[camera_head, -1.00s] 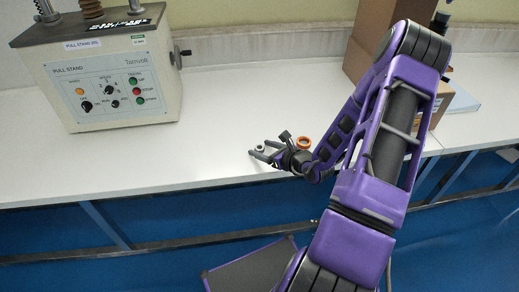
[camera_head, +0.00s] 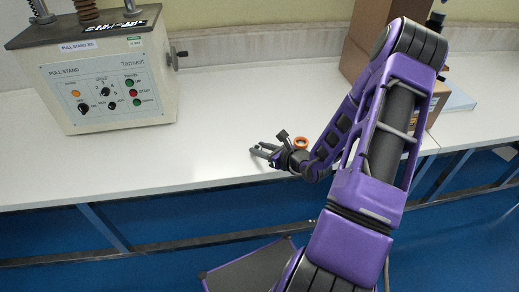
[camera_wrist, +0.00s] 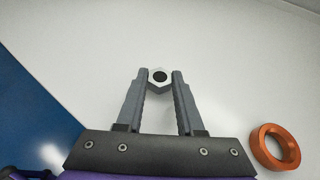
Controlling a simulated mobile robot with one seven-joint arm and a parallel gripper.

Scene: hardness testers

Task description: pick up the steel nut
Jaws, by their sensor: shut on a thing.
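The steel nut (camera_wrist: 159,84) is a small silver hexagonal piece with a dark round hole, seen in the wrist view between the tips of my two grey fingers. My gripper (camera_wrist: 159,77) is shut on it, one finger against each side. In the head view my gripper (camera_head: 257,151) is low over the white bench near its front edge, and the nut is hard to make out between the fingers. I cannot tell whether the nut touches the bench or is just above it.
An orange ring (camera_wrist: 275,148) lies on the bench to the right of my gripper. A pull stand (camera_head: 105,80) stands at the left. Cardboard boxes (camera_head: 368,50) stand at the right behind my arm. The white bench (camera_head: 215,130) is clear between the stand and my gripper.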

